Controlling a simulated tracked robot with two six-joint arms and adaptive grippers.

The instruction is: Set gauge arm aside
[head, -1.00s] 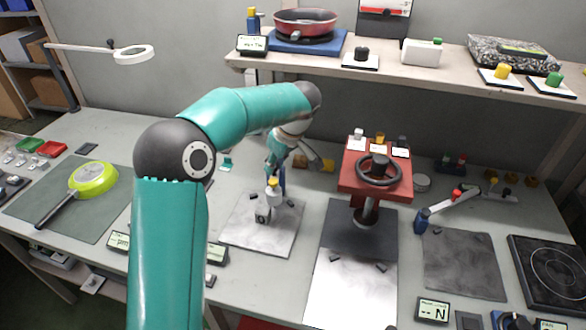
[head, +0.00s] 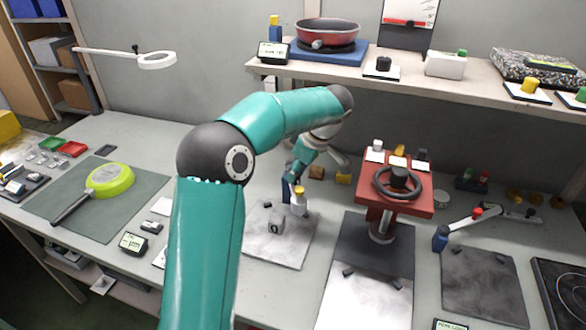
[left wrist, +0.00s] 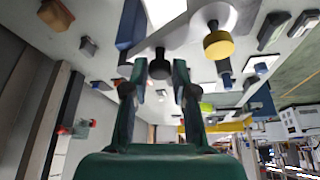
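The gauge arm shows in the left wrist view as a white bar with a blue post (left wrist: 130,26) and a yellow knob (left wrist: 218,42). A black knob (left wrist: 160,66) sits between the fingers of my left gripper (left wrist: 160,75), with a narrow gap visible on each side. In the head view my left gripper (head: 294,172) reaches down beside the gauge arm's yellow knob (head: 299,191) and the blue piece next to it. My arm hides part of this area. My right gripper is not in view.
A red press with a black handwheel (head: 398,181) stands to the right. Another blue-and-white arm with a red knob (head: 477,212) is farther right. The shelf (head: 420,83) with a red pan (head: 327,33) overhangs the back. The green mat holds a lime pan (head: 110,180).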

